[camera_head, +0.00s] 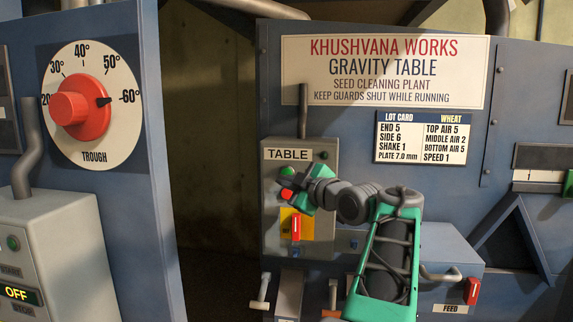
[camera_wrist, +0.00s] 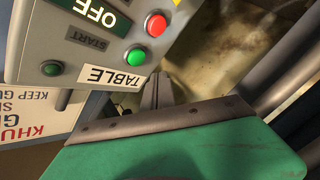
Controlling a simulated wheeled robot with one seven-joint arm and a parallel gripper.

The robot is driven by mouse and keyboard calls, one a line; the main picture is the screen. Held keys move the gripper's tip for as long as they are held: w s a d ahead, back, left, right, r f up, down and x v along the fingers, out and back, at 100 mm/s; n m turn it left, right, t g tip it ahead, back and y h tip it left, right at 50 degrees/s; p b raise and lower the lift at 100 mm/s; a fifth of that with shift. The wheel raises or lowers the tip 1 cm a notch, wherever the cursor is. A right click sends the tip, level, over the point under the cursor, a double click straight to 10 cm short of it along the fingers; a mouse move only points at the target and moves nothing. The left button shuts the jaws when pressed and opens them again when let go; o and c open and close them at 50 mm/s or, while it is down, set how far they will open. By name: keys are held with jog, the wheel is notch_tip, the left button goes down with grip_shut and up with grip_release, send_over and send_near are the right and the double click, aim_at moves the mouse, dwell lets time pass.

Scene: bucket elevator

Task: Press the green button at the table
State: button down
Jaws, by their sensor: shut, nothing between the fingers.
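The grey control box labelled TABLE (camera_head: 268,225) is on the blue machine in the head view. Its round green button (camera_head: 287,171) is at upper left, above a red button (camera_head: 287,194) partly hidden by my gripper. In the wrist view, the green button (camera_wrist: 136,56) lies between the TABLE label and the red button (camera_wrist: 156,25). My gripper (camera_head: 288,182) is in front of the box, close to these buttons. In the wrist view my gripper (camera_wrist: 159,77) is shut and empty, its tips beside the green button in the picture. I cannot see contact.
A green lamp (camera_head: 323,155) sits at the box's upper right. A red-handled switch (camera_head: 296,228) on a yellow plate is below. Levers and a FEED box (camera_head: 452,257) are lower down. A TROUGH dial panel (camera_head: 125,130) stands left, with a dark gap (camera_head: 212,160) between.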

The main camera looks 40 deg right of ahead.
jog(key=shift+w+d+p, duration=0.3)
jog(key=shift+w+d, duration=0.55)
jog(key=shift+d, duration=0.2)
dwell(1.3)
jog(key=shift+w+d, duration=0.25)
jog(key=shift+d, duration=0.05)
jog(key=shift+w+d, duration=0.25)
jog(key=shift+d, duration=0.15)
dwell(0.7)
jog(key=shift+a+f, duration=0.1)
jog(key=shift+s+a+b, duration=0.5)
jog(key=shift+a+b, duration=0.1)
jog(key=shift+b, duration=0.25)
